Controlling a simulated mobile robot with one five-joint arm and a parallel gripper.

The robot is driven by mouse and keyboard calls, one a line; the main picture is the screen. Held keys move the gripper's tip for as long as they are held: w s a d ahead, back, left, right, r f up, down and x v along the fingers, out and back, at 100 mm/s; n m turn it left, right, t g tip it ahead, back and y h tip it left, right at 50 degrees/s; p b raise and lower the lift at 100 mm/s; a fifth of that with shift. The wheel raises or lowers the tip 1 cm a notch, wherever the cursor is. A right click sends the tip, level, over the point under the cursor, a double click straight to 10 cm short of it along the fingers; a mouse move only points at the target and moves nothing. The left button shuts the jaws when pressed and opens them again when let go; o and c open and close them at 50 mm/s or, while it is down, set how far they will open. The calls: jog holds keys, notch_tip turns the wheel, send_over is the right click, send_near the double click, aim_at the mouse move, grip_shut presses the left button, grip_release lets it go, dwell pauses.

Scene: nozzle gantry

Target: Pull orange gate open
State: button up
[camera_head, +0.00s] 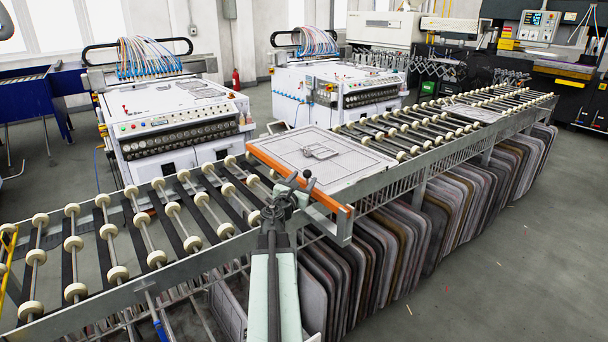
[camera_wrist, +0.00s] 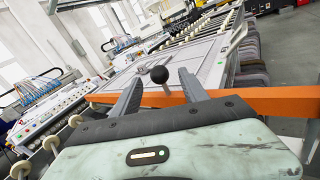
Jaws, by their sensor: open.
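The orange gate (camera_head: 275,165) is a long bar lying across the roller conveyor, along the near-left edge of a flat grey panel. In the wrist view the orange bar (camera_wrist: 255,98) runs across behind my fingers. A black ball knob (camera_wrist: 159,74) on a short grey stem stands up at the bar; the knob (camera_head: 308,173) also shows in the head view. My gripper (camera_wrist: 160,78) is open, its two grey fingers to either side of the knob with gaps visible. In the head view my gripper (camera_head: 291,186) partly hides the bar's middle.
The grey panel (camera_head: 335,165) carries a small flat fitting. The roller conveyor (camera_head: 130,235) stretches left and far right. Several dark boards (camera_head: 375,255) stand in racks beneath it. White machines (camera_head: 170,115) stand behind. The floor (camera_head: 500,255) at right is clear.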

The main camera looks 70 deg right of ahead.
aim_at(306, 176)
jog(key=d, duration=0.5)
jog(key=shift+w, duration=0.15)
grip_shut()
dwell(1.1)
